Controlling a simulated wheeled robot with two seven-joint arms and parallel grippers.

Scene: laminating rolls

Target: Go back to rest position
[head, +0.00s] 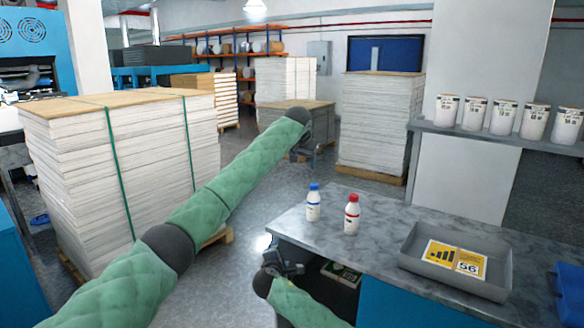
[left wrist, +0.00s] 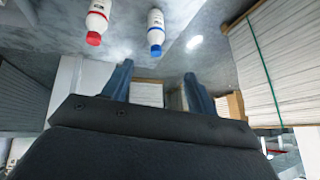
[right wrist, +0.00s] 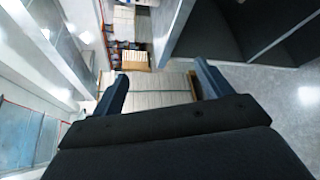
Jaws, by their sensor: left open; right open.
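My left gripper (head: 306,146) is raised at the end of the green-sleeved left arm, in front of the far paper stacks. In the left wrist view its two fingers (left wrist: 158,92) are apart with nothing between them. My right gripper (head: 281,262) is low, just left of the grey worktop's front corner. In the right wrist view its fingers (right wrist: 160,92) are apart and empty. Neither gripper touches any object.
The grey worktop (head: 385,215) holds a blue-capped bottle (head: 313,204), a red-capped bottle (head: 351,216) and a grey tray (head: 418,268) with a yellow card (head: 452,258). A tall paper stack (head: 85,170) stands left. White tubs (head: 502,118) line a shelf.

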